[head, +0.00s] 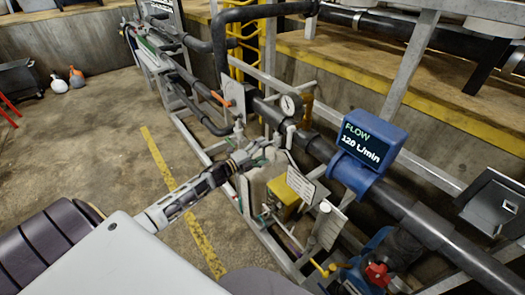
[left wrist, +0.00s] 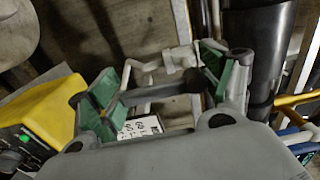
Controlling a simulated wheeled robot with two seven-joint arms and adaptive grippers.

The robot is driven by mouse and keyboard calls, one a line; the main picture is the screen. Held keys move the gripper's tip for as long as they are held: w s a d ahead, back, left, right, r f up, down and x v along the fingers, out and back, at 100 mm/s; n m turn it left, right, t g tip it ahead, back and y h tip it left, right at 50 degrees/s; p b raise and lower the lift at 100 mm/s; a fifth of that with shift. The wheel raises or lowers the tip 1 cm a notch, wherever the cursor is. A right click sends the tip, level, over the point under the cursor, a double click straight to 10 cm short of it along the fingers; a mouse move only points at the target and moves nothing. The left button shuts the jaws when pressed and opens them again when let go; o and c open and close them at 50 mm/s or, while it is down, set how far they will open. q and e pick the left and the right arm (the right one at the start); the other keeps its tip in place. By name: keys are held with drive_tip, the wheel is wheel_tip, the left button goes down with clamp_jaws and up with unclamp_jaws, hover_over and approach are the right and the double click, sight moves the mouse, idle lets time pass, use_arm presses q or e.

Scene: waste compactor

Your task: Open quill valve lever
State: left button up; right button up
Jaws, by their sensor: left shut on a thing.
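My left gripper (head: 262,153) reaches in from the left to the pipe rack, at a pale valve below the round gauge. In the left wrist view its two green-padded fingers (left wrist: 160,85) stand apart on either side of a pale, bent valve lever (left wrist: 145,68). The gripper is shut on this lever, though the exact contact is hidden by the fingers. The pale valve body (left wrist: 182,58) sits just beyond, beside the right finger. I cannot read a label naming the quill valve. My right gripper is not in view.
A blue flow meter (head: 368,150) reads 120 L/min on the dark pipe. A gauge (head: 290,104), an orange lever (head: 220,97), a yellow box (head: 283,198) and a red knob (head: 377,272) are nearby.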

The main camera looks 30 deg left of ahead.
use_arm(q)
drive_tip(key=o, duration=1.4)
drive_tip(key=shift+o, duration=0.2)
drive_tip(key=shift+s+a, duration=0.1)
drive_tip(key=shift+s, duration=0.05)
drive_tip(key=v, duration=1.1)
drive_tip(key=shift+s, duration=0.35)
drive_tip(key=shift+a+n, duration=0.1)
drive_tip(key=shift+n, duration=0.2)
